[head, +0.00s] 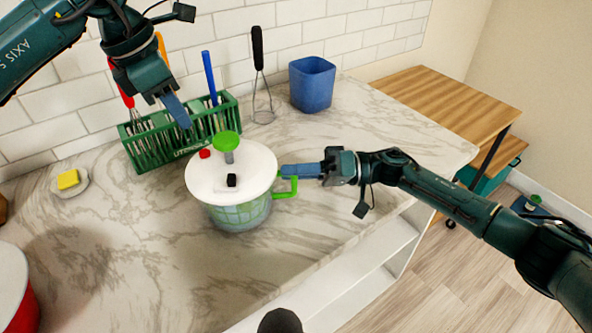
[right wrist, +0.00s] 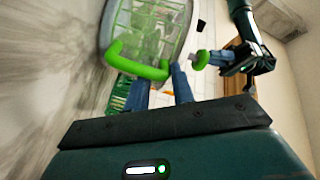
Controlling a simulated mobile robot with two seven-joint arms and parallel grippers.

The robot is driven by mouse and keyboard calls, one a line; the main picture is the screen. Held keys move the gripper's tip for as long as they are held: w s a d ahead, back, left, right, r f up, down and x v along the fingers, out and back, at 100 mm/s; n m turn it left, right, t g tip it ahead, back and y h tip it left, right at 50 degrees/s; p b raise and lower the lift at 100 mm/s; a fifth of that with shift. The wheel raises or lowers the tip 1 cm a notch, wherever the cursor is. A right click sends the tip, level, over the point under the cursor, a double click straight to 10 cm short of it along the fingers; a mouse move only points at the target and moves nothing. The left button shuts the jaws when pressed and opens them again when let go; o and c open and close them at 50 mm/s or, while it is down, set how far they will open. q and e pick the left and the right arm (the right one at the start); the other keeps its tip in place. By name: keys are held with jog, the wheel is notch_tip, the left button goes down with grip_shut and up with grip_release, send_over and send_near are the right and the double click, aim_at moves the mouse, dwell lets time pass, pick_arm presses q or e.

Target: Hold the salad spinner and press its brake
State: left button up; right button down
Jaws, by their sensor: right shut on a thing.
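The salad spinner (head: 240,218) stands upright on the counter, with a clear bowl, a white lid (head: 250,165) and a green side handle (head: 286,194). On the lid are a green knob (head: 227,141) on a grey stem, a red button (head: 205,154) and a black button (head: 232,181). The frames do not show which button is the brake. My right gripper (head: 290,170) is shut on the green handle, which also shows in the right wrist view (right wrist: 135,62). My left gripper (head: 182,118) hangs above and left of the knob, apart from the lid; its finger gap is unclear.
A green utensil rack (head: 140,151) stands behind the spinner against the tiled wall. A whisk (head: 262,100) and a blue cup (head: 312,85) are to its right. A yellow sponge (head: 68,180) and a red-and-white container (head: 12,290) are at left. The front counter is clear.

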aim_at(204, 152)
pick_arm(q)
jog(key=d+m, duration=0.1)
jog(key=w+m+g+y, duration=0.1)
jog(key=shift+d+m, duration=0.4)
grip_shut()
pick_arm(e)
jog(key=shift+f, duration=0.3)
jog(key=shift+s, duration=0.1)
pick_arm(q)
jog(key=shift+w+f+m+g+y, duration=0.15)
jog(key=shift+w+f+m+y, duration=0.2)
jog(key=shift+f, duration=0.7)
jog(key=shift+w+f+m+g+y, duration=0.15)
jog(key=shift+f+m, duration=0.3)
jog(key=shift+f, duration=0.55)
jog(key=shift+w+f+m+g+y, duration=0.15)
jog(key=shift+f+m+y, duration=0.2)
jog(key=shift+f, duration=0.7)
pick_arm(e)
jog(key=shift+f, duration=0.1)
pick_arm(q)
jog(key=shift+f, duration=0.15)
jog(key=shift+f, duration=1)
jog(key=shift+r, duration=0.1)
jog(key=shift+r, duration=3.5)
